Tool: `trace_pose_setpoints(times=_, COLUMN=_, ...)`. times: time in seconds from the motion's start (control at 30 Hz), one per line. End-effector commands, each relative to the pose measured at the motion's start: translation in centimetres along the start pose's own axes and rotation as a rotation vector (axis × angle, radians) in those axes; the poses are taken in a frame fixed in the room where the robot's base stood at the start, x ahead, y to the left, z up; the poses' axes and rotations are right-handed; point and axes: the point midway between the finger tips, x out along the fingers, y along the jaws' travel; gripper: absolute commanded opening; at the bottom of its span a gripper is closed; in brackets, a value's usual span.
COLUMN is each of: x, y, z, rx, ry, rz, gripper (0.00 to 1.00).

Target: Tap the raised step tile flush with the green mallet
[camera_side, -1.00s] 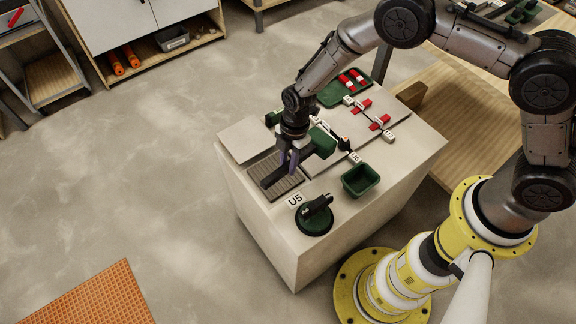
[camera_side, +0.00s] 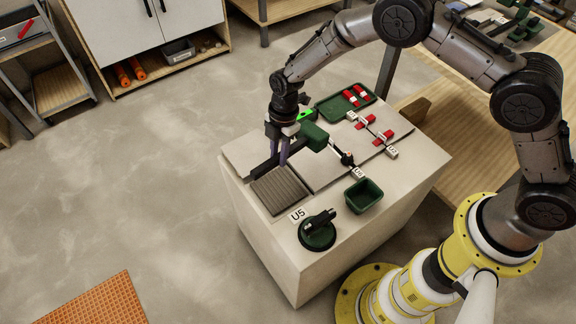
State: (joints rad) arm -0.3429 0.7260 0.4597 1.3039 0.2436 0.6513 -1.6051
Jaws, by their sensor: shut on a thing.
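My gripper (camera_side: 277,150) is shut on the dark handle of the green mallet and holds it above the near left part of the pale block top. The mallet's green head (camera_side: 314,136) is to the right of my fingers, and the handle (camera_side: 260,168) reaches down to the left. A grey ribbed tile (camera_side: 279,191), apparently the step tile, lies at the block's left front, just below the handle in the picture. The mallet head is away from this tile, over the paler tiles. I cannot tell how far the ribbed tile stands up.
A green suction lifter (camera_side: 317,232) stands by the U5 label (camera_side: 298,215). A green bin (camera_side: 363,196) is at the front right. A green tray (camera_side: 345,104) with red pieces is at the back. Red clips and white labels line the tile joints. A bright green patch (camera_side: 305,116) shows behind the mallet.

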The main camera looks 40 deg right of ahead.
Motion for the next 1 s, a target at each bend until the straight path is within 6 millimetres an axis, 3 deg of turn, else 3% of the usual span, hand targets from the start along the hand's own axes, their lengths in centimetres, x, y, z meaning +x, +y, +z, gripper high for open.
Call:
trace_pose_setpoints(times=0.27, x=1.3, y=0.7, z=0.6, rx=0.006, ry=0.0, rz=0.008, gripper=0.0)
trace_pose_setpoints(times=0.8, x=9.0, y=0.8, z=1.7, rx=0.006, ry=0.001, rz=0.01, gripper=0.0)
trace_pose_setpoints(times=1.0, x=6.3, y=0.9, z=1.3, rx=0.004, ry=0.001, rz=0.013, gripper=0.0)
